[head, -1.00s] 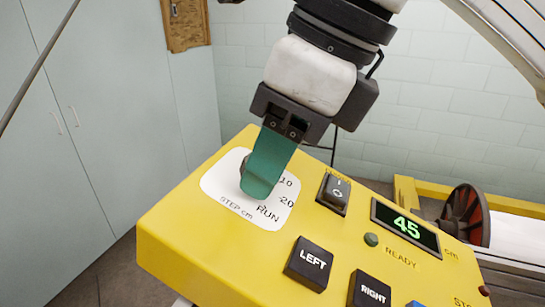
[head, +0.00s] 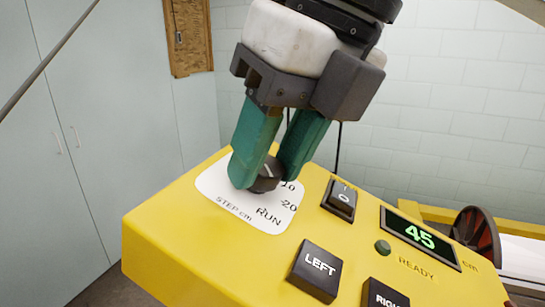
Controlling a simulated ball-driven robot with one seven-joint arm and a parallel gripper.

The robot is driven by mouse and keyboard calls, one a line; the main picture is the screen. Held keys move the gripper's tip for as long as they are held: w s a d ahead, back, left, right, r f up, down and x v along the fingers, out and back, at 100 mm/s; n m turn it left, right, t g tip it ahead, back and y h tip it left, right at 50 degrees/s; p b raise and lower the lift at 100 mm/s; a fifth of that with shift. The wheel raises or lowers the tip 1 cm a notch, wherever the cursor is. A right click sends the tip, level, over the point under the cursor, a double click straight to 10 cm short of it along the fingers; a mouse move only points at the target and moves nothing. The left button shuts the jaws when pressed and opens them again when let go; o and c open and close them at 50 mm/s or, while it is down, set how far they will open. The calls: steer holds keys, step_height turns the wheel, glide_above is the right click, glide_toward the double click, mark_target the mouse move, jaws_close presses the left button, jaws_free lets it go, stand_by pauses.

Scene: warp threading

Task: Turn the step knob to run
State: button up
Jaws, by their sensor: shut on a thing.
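The step knob (head: 266,180) is a dark round knob on a white dial plate (head: 230,198) at the left of the yellow control panel (head: 172,234). The plate reads STEP cm, 10, 20 and RUN. My gripper (head: 264,176) reaches down from above with two green fingers, one on each side of the knob, and is shut on it. A pale line shows on the knob's top between the fingers. The fingers hide part of the knob and plate, so I cannot tell which label the line points to.
Right of the dial are a black I/O rocker switch (head: 340,198), a display (head: 421,237) showing 45 cm, and a green READY light (head: 382,247). The LEFT button (head: 315,270) and RIGHT button (head: 384,297) are near the front. A reddish wheel (head: 476,235) stands behind at right.

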steer(key=shift+r, duration=0.1)
stand_by(0.4)
steer(key=o, duration=1.1)
steer(key=shift+c, duration=0.2)
steer(key=v, duration=1)
steer(key=shift+d+r+b, duration=0.15)
steer(key=shift+r+b, duration=0.15)
